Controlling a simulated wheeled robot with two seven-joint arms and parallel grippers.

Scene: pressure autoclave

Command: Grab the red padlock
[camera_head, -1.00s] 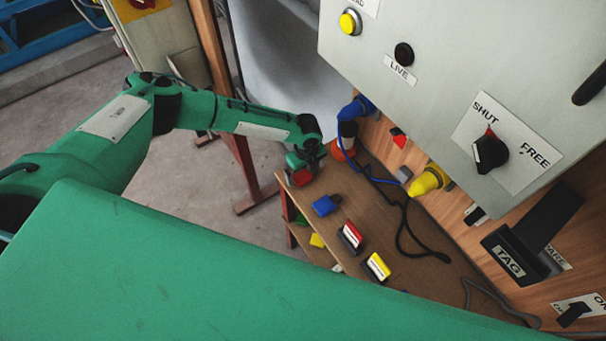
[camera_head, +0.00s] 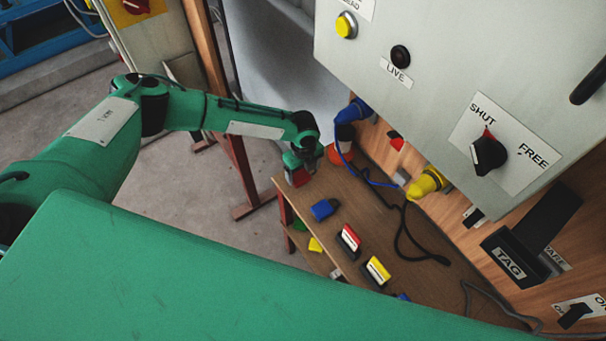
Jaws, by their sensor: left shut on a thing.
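The red padlock (camera_head: 299,177) is at the far left end of the wooden shelf, under my left gripper (camera_head: 301,168). My left gripper is shut on it, and its fingers and wrist hide the padlock's upper part. I cannot tell whether the padlock still touches the shelf. My right gripper is not in view.
A blue plug (camera_head: 352,113), a yellow plug (camera_head: 428,183) and loose cables are close by. The grey panel (camera_head: 440,60) overhangs the shelf.

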